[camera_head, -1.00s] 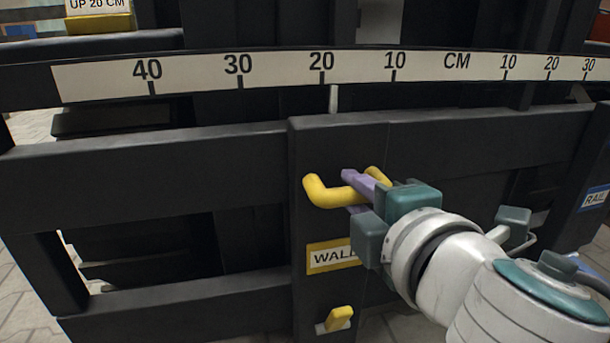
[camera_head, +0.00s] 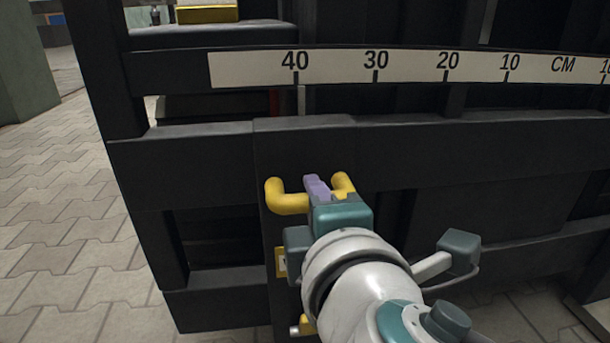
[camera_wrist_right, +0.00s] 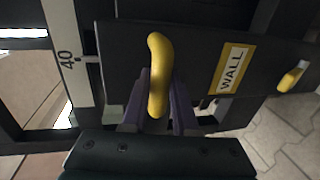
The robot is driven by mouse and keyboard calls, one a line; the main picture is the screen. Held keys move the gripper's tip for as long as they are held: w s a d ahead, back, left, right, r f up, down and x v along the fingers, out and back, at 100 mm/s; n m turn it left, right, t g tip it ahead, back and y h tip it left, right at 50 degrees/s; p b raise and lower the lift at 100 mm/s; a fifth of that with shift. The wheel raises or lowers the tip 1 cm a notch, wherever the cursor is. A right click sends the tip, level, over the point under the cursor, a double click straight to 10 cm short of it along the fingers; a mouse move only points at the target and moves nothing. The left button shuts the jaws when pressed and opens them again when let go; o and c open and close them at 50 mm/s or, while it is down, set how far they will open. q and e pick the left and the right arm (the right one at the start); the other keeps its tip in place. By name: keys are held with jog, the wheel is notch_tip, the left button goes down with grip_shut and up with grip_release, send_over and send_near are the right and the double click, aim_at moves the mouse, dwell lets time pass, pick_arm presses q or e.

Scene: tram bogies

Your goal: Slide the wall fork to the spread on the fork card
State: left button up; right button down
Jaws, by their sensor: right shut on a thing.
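The wall fork (camera_head: 305,150) is a dark upright plate on the carriage rails with a yellow bar handle (camera_head: 285,200). My right gripper (camera_head: 320,187) is shut on this handle, its purple fingers on either side of the bar. In the right wrist view the handle (camera_wrist_right: 158,75) lies between the fingers, beside the yellow-edged WALL label (camera_wrist_right: 232,69). The fork's thin pale pointer stands at about the 40 mark of the white centimetre scale (camera_head: 410,66). No readable fork card is in view now. My left gripper is not in view.
A small yellow latch (camera_wrist_right: 291,78) sits low on the fork, mostly hidden by my arm in the head view. The dark lower rail (camera_head: 215,300) runs below. Left of the frame's end post is open paved floor (camera_head: 60,220). A yellow block (camera_head: 207,14) stands above the scale.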

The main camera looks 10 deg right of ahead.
jog(key=shift+a, duration=0.35)
jog(key=c, duration=0.7)
grip_release()
jog(key=shift+d, duration=0.15)
jog(key=shift+s, duration=0.2)
jog(key=shift+p+v, duration=1.8)
jog(key=shift+v, duration=3)
